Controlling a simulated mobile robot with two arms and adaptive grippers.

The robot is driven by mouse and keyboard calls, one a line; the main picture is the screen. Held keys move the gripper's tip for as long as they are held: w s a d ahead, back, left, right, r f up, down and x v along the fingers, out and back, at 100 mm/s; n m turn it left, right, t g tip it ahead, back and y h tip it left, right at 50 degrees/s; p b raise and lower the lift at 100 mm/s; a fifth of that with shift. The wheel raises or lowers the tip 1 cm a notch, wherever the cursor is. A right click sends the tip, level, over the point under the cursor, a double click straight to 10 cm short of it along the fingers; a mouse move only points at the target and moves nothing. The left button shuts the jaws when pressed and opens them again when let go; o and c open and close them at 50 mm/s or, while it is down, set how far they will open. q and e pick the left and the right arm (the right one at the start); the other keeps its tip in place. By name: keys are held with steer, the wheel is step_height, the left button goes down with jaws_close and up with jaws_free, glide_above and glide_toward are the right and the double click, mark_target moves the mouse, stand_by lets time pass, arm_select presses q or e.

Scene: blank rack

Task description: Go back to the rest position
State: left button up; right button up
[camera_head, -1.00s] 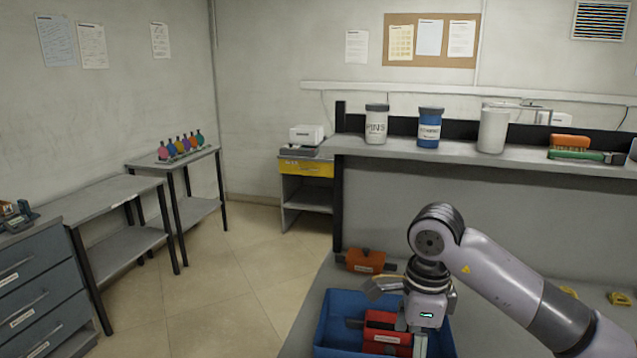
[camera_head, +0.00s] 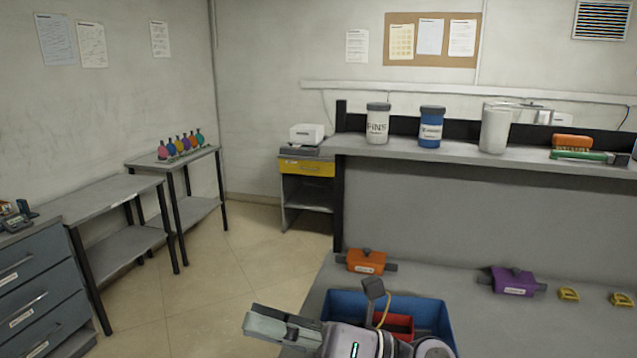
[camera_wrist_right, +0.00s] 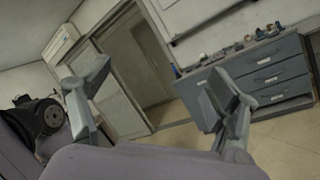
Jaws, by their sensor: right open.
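My right gripper (camera_head: 318,312) is low in the head view, in front of the blue bin, with its fingers spread and nothing between them. In the right wrist view its two fingers (camera_wrist_right: 155,100) stand wide apart and empty, facing the room with a door and a drawer cabinet. My left gripper is not in the head view. The blue bin (camera_head: 437,312) sits on the bench with a red block (camera_head: 398,325) in it, partly hidden by my right gripper and wrist.
An orange block (camera_head: 366,260) and a purple block (camera_head: 513,281) lie on the bench behind the bin. Yellow pieces (camera_head: 568,294) lie to the right. The raised shelf (camera_head: 460,152) holds several containers. A drawer cabinet (camera_head: 35,285) stands at left; the floor between is clear.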

steer(key=w+d+f+m+t+h, duration=0.2)
steer(key=w+d+m+t+h, duration=0.3)
steer(key=d+m+t+h, duration=0.65)
steer(key=w+d+f+m+t+h, duration=0.3)
steer(key=m+t, duration=0.5)
steer(key=m, duration=0.9)
steer(key=s+d+f+m+g+h, duration=0.2)
steer(key=d+f+m+g+h, duration=0.6)
steer(key=f, duration=0.7)
steer(key=s+d+f+m+g+y, duration=0.1)
steer(key=s+d+f+m+g, duration=0.3)
steer(key=s+f, duration=0.6)
steer(key=s+d+f+m+g, duration=0.15)
steer(key=s+f+g, duration=0.45)
steer(key=s, duration=0.6)
step_height(320, 180, down, 29)
steer(key=s, duration=0.3)
steer(key=s+d+f+g, duration=0.2)
steer(key=s+f, duration=1.2)
steer(key=s, duration=0.1)
steer(key=shift+d+f, duration=0.2)
steer(key=shift+d, duration=0.05)
